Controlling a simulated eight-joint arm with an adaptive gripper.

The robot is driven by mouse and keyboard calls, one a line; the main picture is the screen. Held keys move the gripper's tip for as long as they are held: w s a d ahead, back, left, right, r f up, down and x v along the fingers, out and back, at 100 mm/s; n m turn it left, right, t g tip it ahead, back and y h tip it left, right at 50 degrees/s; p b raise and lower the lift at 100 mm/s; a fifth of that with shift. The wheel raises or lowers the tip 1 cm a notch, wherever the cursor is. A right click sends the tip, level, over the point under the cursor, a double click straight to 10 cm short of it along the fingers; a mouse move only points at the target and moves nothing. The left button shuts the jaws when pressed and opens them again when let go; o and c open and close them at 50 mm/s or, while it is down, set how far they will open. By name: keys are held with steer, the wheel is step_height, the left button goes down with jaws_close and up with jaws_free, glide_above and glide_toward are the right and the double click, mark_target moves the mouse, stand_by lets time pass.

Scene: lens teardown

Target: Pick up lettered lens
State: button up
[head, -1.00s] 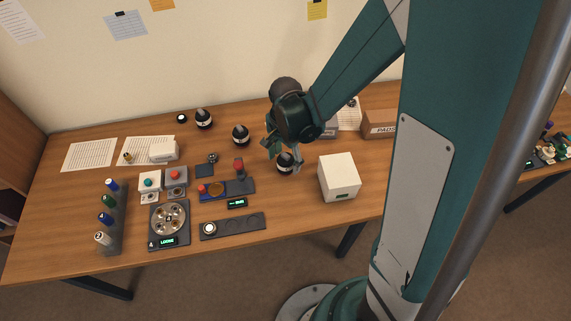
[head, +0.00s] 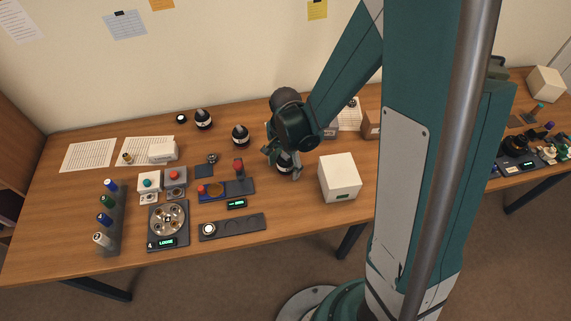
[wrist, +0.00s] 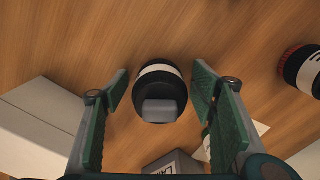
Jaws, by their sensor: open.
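A dark lens with a white band stands on the wooden table beneath my gripper; in the head view this lens (head: 285,168) is partly hidden by the fingers. In the wrist view the lens (wrist: 158,90) sits between the two green-padded fingers, with a grey block-like part facing the camera. My gripper (wrist: 160,100) is open, with a gap on each side of the lens. In the head view my gripper (head: 283,160) is low over the table. Two similar dark lenses with white bands, one lens (head: 240,135) and another lens (head: 203,119), stand further left. I cannot read any letter on them.
A white box (head: 339,178) stands close to the right of the gripper. A dark tray (head: 232,227) lies near the front edge. In the wrist view another banded lens (wrist: 300,70) is at the right.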

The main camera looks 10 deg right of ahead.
steer(key=shift+c, duration=0.4)
steer(key=c, duration=1.3)
steer(key=shift+o, duration=0.2)
steer(key=shift+r, duration=0.15)
steer(key=shift+r+p, duration=0.95)
steer(key=shift+r, duration=3.95)
